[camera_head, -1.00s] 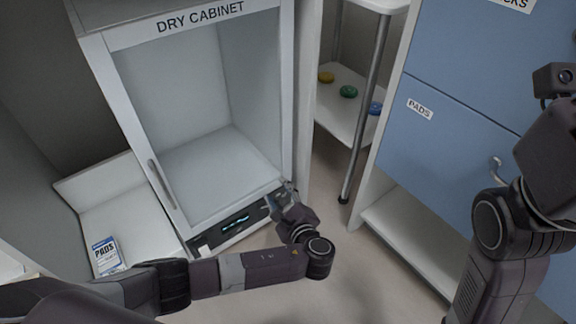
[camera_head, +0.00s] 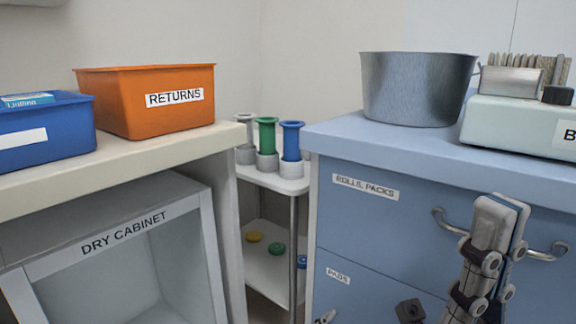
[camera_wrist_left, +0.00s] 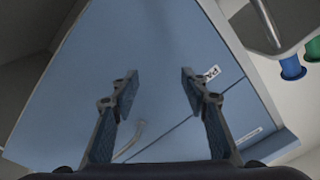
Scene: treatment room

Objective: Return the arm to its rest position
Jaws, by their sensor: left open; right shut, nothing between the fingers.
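My right gripper (camera_head: 503,207) is upright at the lower right of the head view, its fingers shut with nothing between them. It stands in front of the handle (camera_head: 552,252) of the "ROLLS, PACKS" drawer (camera_head: 400,215) and hides the handle's middle. I cannot tell whether it touches the handle. My left gripper (camera_wrist_left: 160,80) shows in the left wrist view, open and empty, facing the blue cabinet front (camera_wrist_left: 150,45). Most of the left arm is outside the head view.
An orange RETURNS bin (camera_head: 120,110) and a blue bin (camera_head: 45,148) stand on the left counter above the dry cabinet (camera_head: 120,250). A metal bowl (camera_head: 415,90) and a pale box (camera_head: 510,122) stand on the blue cabinet. A white rack (camera_head: 270,265) holds several coloured items between them.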

